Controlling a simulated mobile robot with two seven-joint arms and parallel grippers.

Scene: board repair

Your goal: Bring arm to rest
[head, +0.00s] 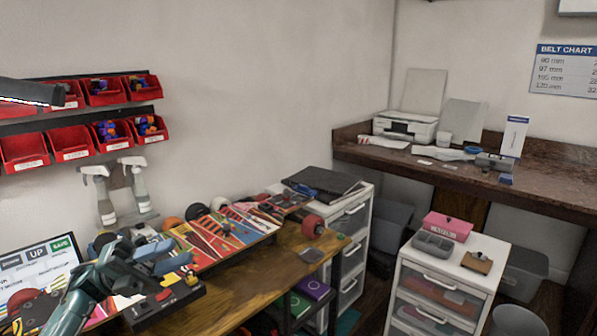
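My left gripper (168,256) is at the lower left, above the near-left part of the wooden workbench (240,288). Its teal-grey arm rises from the bottom left edge. Its two blue-grey fingers point right and look parted, with nothing clearly held between them. It is in front of the colourful skateboard decks (222,236), which lie on the bench. The arm hides part of the bench behind it. My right gripper is not in view.
Red bins (70,142) and two spray bottles (135,185) hang on the left wall. A black tool block (165,303) stands close below the gripper. A white drawer unit (440,285) stands right of the bench. The bench's front middle is fairly clear.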

